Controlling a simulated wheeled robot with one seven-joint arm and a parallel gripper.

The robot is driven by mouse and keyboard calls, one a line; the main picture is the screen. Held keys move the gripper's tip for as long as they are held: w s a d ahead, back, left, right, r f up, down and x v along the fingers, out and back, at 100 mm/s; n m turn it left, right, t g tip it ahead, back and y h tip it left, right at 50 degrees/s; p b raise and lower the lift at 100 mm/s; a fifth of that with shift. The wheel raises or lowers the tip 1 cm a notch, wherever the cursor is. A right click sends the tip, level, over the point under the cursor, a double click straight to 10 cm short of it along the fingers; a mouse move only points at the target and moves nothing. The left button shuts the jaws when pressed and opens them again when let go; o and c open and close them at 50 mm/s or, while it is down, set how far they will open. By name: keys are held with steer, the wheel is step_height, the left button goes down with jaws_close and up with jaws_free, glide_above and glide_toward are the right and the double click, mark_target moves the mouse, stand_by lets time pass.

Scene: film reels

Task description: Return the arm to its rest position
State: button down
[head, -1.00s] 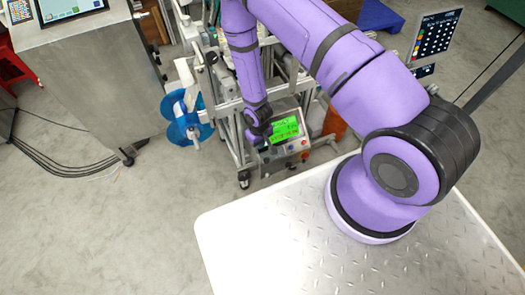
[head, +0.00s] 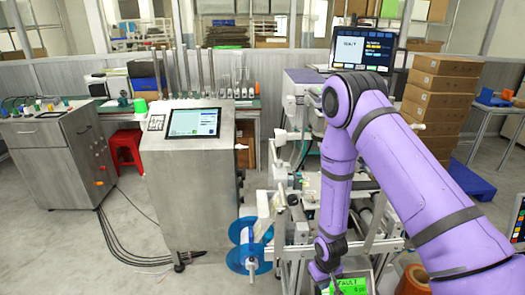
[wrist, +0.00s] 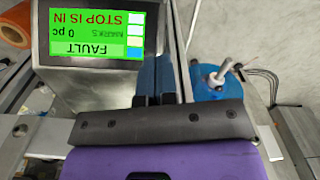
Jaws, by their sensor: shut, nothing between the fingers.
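My purple arm (head: 405,175) reaches in from the lower right of the head view, bends at a high elbow and hangs down over the machine frame. My gripper (wrist: 157,70) shows in the wrist view as two dark fingers close together, with nothing between them. In the head view my arm's end is low near the bottom edge, and the fingers are not clear there. The green screen (wrist: 90,32) of a control box is beside the fingers and reads FAULT and STOP IS IN; it also shows in the head view (head: 348,287).
A metal-railed machine frame (head: 375,243) stands close around my forearm. A blue film reel (head: 250,243) is at its left; it also shows in the wrist view (wrist: 210,82). A grey cabinet with a touchscreen (head: 193,122) stands left. Stacked cartons (head: 438,95) stand behind right.

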steer(key=w+d+r+m+t, duration=0.1)
steer(key=d+r, duration=0.1)
steer(key=r, duration=1.5)
steer(key=w+d+r+m+t, duration=0.1)
steer(key=d+r+t, duration=0.1)
steer(key=r, duration=1.6)
steer(key=s+d+r+t, duration=0.1)
steer(key=s+r, duration=0.4)
steer(key=r, duration=0.2)
steer(key=s+d+r, duration=0.2)
steer(key=s+r, duration=0.3)
steer(key=r, duration=0.3)
steer(key=s+d+r+m+t, duration=0.1)
steer(key=s+r, duration=0.5)
steer(key=s, duration=0.7)
